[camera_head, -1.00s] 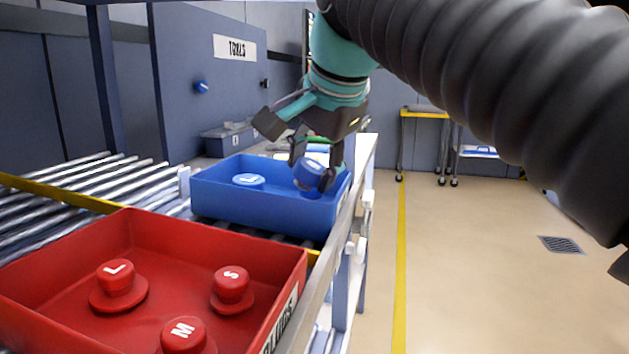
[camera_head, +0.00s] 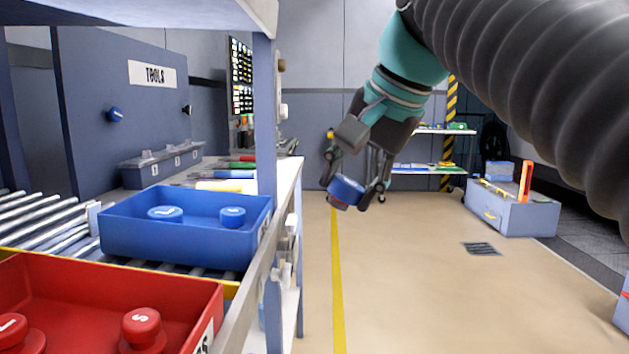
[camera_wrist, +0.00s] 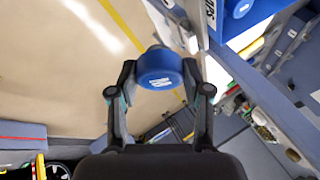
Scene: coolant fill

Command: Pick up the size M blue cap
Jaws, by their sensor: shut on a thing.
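A blue cap (camera_wrist: 160,70) with a white letter, seemingly M, is between the two fingers of my gripper (camera_wrist: 158,98) in the wrist view. My gripper (camera_head: 357,178) is shut on this cap, which also shows in the head view (camera_head: 345,191). It is held tilted, in the air over the open floor, right of the conveyor. The blue bin (camera_head: 180,242) stands on the rollers to the left. It holds a blue cap marked L (camera_head: 165,214) and a smaller blue cap (camera_head: 232,217), apparently marked S.
A red bin (camera_head: 110,290) with red plugs is at the front left. The conveyor's side rail and a post (camera_head: 265,130) stand between the bins and my gripper. The floor (camera_head: 420,270) is clear; a grey box (camera_head: 513,210) stands at the right.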

